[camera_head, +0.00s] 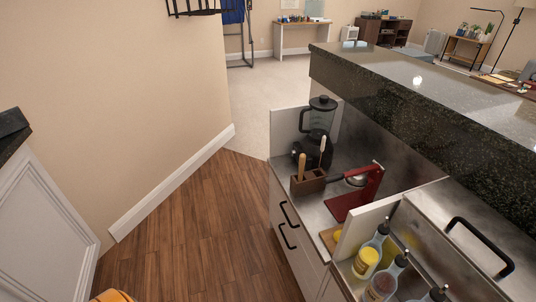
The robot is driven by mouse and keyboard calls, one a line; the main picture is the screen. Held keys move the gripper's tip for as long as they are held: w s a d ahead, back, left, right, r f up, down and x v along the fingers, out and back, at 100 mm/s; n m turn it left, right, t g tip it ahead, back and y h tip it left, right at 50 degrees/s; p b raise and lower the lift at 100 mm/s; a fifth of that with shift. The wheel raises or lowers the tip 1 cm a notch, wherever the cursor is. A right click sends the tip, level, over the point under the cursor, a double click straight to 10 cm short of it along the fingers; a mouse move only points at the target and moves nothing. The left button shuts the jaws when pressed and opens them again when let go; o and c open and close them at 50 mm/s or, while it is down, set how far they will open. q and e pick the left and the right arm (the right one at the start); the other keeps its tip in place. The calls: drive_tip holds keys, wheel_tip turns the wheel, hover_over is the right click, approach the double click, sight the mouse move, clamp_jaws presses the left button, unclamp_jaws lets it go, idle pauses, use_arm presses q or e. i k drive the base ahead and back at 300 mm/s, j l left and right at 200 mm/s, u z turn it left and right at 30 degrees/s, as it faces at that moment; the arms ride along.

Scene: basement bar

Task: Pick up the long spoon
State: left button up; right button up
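A brown utensil holder (308,183) stands on the steel counter right of centre, near its front edge. Two upright handles stick out of it: a wooden one (302,167) and a thin pale one (322,147). Their lower ends are hidden in the holder, so I cannot tell which, if either, is the long spoon. Neither of my grippers is in view.
Behind the holder is a black blender or grinder (319,125). To its right is a red stand (365,191) with a dark-handled tool. Several bottles (366,263) fill a bin in front. A raised black stone counter (420,95) runs behind.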

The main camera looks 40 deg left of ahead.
sight(323, 145)
drive_tip(key=u, duration=0.65)
drive_tip(key=z, duration=2.3)
drive_tip(key=u, duration=2.3)
drive_tip(key=i+j+z, duration=0.45)
drive_tip(key=j+z, duration=0.15)
drive_tip(key=i+j+z, duration=0.3)
drive_tip(key=j, duration=0.15)
drive_tip(key=j+z, duration=0.25)
drive_tip(key=j, duration=0.2)
drive_tip(key=i+j+z, duration=0.1)
drive_tip(key=j+z, duration=0.2)
drive_tip(key=j, duration=0.15)
drive_tip(key=j+z, duration=0.3)
drive_tip(key=j, duration=0.15)
